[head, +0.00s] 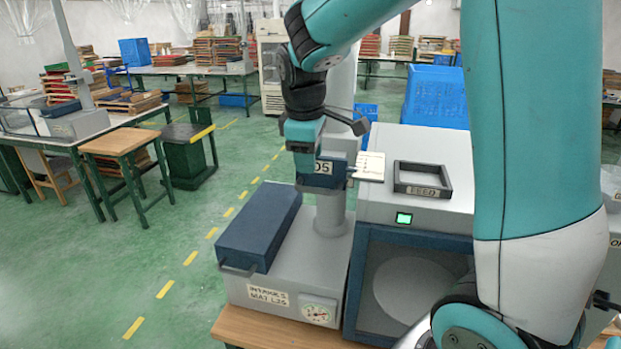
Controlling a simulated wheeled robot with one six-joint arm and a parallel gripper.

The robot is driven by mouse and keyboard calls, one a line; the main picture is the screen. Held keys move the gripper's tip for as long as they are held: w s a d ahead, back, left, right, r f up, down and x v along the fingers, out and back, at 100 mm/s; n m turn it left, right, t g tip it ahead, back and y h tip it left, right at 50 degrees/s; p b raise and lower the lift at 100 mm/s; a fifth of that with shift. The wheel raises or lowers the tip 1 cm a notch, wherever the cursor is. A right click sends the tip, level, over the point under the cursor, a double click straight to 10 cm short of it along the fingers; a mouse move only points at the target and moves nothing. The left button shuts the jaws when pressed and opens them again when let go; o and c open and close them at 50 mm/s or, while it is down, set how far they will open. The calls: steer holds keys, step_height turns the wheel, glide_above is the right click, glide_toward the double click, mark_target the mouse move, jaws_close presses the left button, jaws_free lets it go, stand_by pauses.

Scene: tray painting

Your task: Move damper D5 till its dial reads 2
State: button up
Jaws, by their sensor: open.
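Damper D5 (323,169) is a dark blue block with a white D5 label on a grey upright duct. The duct rises from a grey intake box labelled "INTAKE 5 MAT L25" (268,296). Its round white dial (318,312) is on the box's front, with a red mark; the reading is too small to tell.
A dark blue box (259,228) lies on the intake box's left. A grey cabinet (432,160) with a lit green display and a black frame on top stands to the right.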

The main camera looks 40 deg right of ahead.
mark_target(310, 189)
steer(key=f, duration=0.2)
steer(key=f+p, duration=0.1)
steer(key=f, duration=0.1)
steer(key=d+f, duration=0.1)
steer(key=f, duration=0.2)
steer(key=shift+w, duration=0.4)
